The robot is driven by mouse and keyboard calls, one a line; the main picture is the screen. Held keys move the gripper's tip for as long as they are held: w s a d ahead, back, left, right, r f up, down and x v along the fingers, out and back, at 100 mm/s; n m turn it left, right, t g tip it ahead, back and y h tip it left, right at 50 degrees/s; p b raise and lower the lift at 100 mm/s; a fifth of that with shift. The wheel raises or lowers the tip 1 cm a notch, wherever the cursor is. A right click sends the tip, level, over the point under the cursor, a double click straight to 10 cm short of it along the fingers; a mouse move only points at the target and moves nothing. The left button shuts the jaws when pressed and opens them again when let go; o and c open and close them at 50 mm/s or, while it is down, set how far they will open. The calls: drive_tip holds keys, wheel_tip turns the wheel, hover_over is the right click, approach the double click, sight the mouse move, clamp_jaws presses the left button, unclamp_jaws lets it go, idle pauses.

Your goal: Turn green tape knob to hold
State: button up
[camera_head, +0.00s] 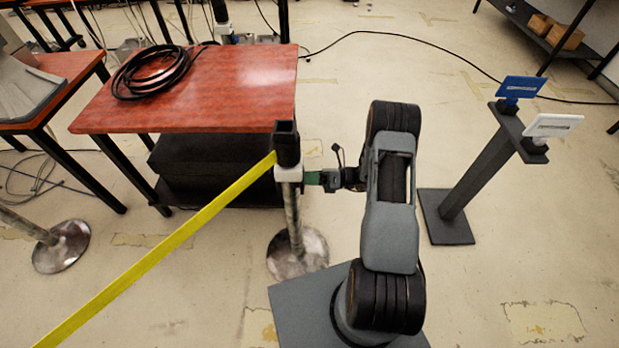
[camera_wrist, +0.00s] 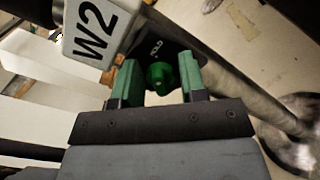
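A green knob (camera_wrist: 160,76) sits on a dark plate (camera_wrist: 172,52) with small white lettering that seems to read HOLD, in the wrist view. A white block marked W2 (camera_wrist: 96,32) is beside the plate. My gripper (camera_wrist: 158,64) has its two green fingers on either side of the knob, with a narrow dark gap visible at each side. In the head view my gripper (camera_head: 322,179) is at the white collar (camera_head: 289,173) of a metal post (camera_head: 294,220); the knob is hidden there. The yellow tape (camera_head: 165,245) runs from the post's head down left.
A red table (camera_head: 225,90) with a coiled black cable (camera_head: 150,72) stands behind the post. A stand with blue (camera_head: 522,87) and white (camera_head: 553,125) signs is at right. Another post base (camera_head: 62,247) is at left. Open floor lies at lower right.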

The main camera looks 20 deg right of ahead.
drive_tip(key=shift+d, duration=0.1)
drive_tip(key=v, duration=1.3)
drive_tip(key=shift+d+b, duration=0.25)
drive_tip(key=shift+b, duration=0.2)
drive_tip(key=shift+s, duration=0.15)
drive_tip(key=s+a+f+n+g+h, duration=0.2)
drive_tip(key=s+f+n+g, duration=0.15)
drive_tip(key=n, duration=0.25)
drive_tip(key=s+a+r+n+g+h+p, duration=0.2)
drive_tip(key=s+r+n+g+h, duration=0.2)
drive_tip(key=r+n, duration=0.25)
drive_tip(key=s+a+r+n+t+h+p, duration=0.1)
drive_tip(key=s+a+r+n+h+p, duration=0.1)
drive_tip(key=r+n, duration=0.4)
drive_tip(key=s+a+r+n+t+h+p, duration=0.2)
drive_tip(key=a+r+n+h+p, duration=0.1)
drive_tip(key=r, duration=1)
drive_tip(key=s+a+r+n+t+h+p, duration=0.1)
drive_tip(key=a+r+n+t+h+p, duration=0.1)
drive_tip(key=a+r+n+h, duration=0.3)
wheel_tip(320, 180, up, 6)
drive_tip(key=n+h, duration=0.1)
drive_tip(key=n, duration=0.3)
drive_tip(key=shift+s+p, duration=0.35)
drive_tip(key=shift+s, duration=0.05)
